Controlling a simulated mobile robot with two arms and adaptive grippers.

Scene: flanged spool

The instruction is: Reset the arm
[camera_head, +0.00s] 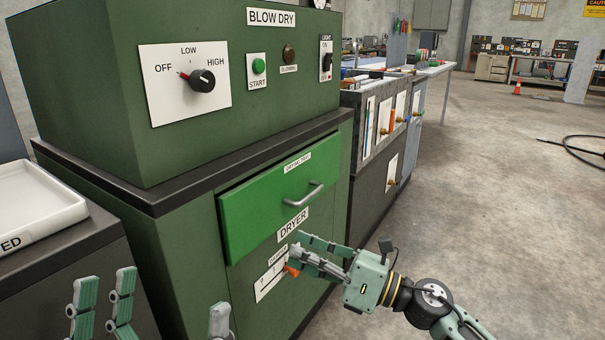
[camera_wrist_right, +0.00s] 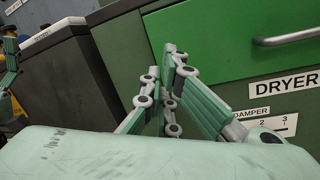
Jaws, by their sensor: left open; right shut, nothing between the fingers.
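My right gripper (camera_head: 296,247) is in front of the green dryer's lower front, beside the damper panel (camera_head: 270,279) with its orange lever (camera_head: 291,270). Its fingers are shut with nothing between them; in the right wrist view the finger tips (camera_wrist_right: 173,52) come together. Whether they touch the dryer or lever cannot be told. My left gripper (camera_head: 162,293) is at the bottom left, fingers pointing up, open and empty; its palm is out of the picture.
The dryer's green drawer (camera_head: 265,205) is above the right gripper, with a metal handle (camera_head: 304,194). A control box with a black knob (camera_head: 202,81) stands on top. A white tray (camera_head: 40,205) is at the left. Open concrete floor (camera_head: 480,200) lies to the right.

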